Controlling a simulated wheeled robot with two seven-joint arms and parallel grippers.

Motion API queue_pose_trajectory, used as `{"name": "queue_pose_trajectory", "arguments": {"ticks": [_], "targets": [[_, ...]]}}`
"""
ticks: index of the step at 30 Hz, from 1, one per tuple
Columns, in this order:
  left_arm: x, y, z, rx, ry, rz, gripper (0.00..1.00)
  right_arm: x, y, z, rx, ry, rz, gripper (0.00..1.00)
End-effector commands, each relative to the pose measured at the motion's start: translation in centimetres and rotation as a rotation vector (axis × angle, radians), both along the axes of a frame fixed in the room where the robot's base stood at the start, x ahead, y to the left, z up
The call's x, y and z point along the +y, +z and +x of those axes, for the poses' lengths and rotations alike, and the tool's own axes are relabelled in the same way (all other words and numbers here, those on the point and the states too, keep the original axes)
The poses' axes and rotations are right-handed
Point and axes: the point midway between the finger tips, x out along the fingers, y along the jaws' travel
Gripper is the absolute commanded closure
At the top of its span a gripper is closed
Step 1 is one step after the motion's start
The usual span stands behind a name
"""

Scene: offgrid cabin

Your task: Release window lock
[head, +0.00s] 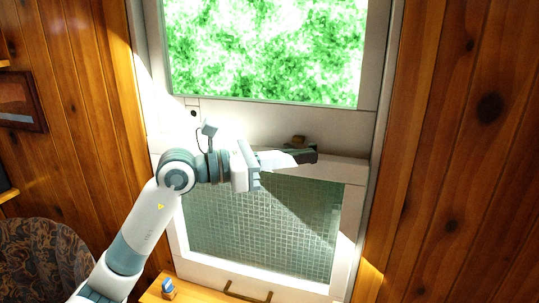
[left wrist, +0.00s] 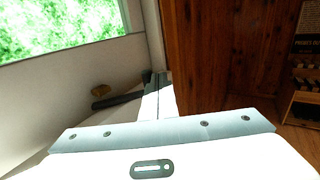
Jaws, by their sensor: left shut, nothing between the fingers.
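The window lock (head: 299,140) is a small brown piece on the white meeting rail in the middle of the window, right of centre. It also shows as a brass-brown knob in the left wrist view (left wrist: 101,91). My left gripper (head: 308,153) reaches in from the left, with its dark fingertips shut and empty just in front of and below the lock. In the left wrist view the fingertips (left wrist: 104,103) lie close beside the knob; I cannot tell whether they touch it. The lower part of the lock is partly hidden by the fingers. My right gripper is not in view.
The upper pane (head: 265,50) shows green foliage; the lower sash holds a mesh screen (head: 270,230). A brown handle (head: 247,292) is at the window's bottom. A small blue-and-wood object (head: 168,288) stands on a ledge. A patterned chair (head: 40,255) is at lower left.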

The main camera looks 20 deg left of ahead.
Motion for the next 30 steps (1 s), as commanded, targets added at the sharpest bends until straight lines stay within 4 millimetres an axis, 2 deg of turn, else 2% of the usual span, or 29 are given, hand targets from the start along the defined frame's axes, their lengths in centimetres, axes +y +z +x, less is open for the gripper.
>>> {"name": "queue_pose_trajectory", "arguments": {"ticks": [8, 18, 30], "targets": [[-1.0, 0.0, 0.5, -0.001, -0.002, 0.000, 1.00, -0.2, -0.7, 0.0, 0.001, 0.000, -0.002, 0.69], [-1.3, 0.0, 0.7, 0.001, -0.002, 0.001, 1.00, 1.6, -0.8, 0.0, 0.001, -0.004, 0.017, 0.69], [-1.2, 0.0, 0.7, 0.000, -0.001, 0.000, 1.00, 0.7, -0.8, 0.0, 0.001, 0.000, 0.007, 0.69]]}}
